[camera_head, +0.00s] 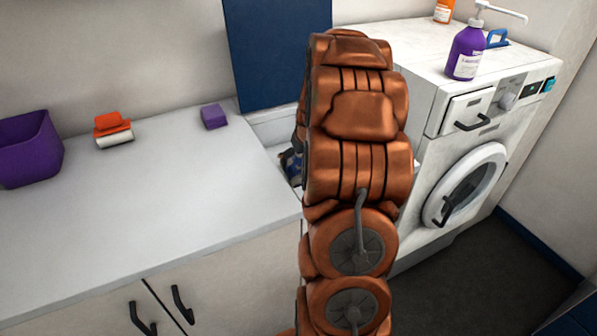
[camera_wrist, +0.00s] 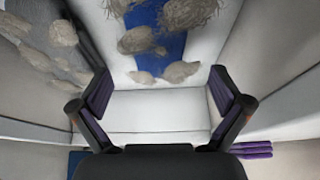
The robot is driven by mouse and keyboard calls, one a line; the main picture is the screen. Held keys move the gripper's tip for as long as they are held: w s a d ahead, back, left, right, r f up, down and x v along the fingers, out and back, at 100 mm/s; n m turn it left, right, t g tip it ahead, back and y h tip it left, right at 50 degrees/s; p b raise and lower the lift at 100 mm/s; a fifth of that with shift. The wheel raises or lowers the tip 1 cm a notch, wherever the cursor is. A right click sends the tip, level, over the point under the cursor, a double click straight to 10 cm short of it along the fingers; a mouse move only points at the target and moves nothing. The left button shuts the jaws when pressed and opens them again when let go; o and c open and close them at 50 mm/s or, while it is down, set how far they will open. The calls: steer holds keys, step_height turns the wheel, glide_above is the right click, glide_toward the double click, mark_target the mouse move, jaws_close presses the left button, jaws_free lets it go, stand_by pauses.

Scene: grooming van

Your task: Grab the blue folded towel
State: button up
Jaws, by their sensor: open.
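In the wrist view, a flat blue cloth-like thing (camera_wrist: 162,50), which looks like the blue folded towel, lies on a white surface beyond my fingertips. Grey-brown clumps of hair (camera_wrist: 138,40) lie over and beside it, so much of its outline is hidden, and its far end is cut off by the frame. My gripper (camera_wrist: 160,82) is open and empty, with its two dark fingers spread apart and the blue thing ahead between them. In the head view, my arm hides my gripper and most of the white recess; a small blue patch shows at its left edge, too small to identify.
The white recess (camera_head: 272,122) has walls close around my gripper. The counter (camera_head: 130,195) holds a purple bin (camera_head: 28,150), an orange-and-white item (camera_head: 113,130) and a purple block (camera_head: 214,116). A white washer (camera_head: 520,110) with a purple pump bottle (camera_head: 466,52) stands right. Purple layers (camera_wrist: 242,150) show low right.

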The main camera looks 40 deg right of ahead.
mark_target(299, 167)
steer(key=shift+s+p+x, duration=0.15)
steer(key=shift+p+x, duration=0.25)
steer(key=shift+x, duration=0.95)
steer(key=shift+s+p+x, duration=0.15)
steer(key=shift+p+x, duration=0.25)
steer(key=shift+x, duration=1)
steer(key=shift+f, duration=0.1)
steer(key=c, duration=1.2)
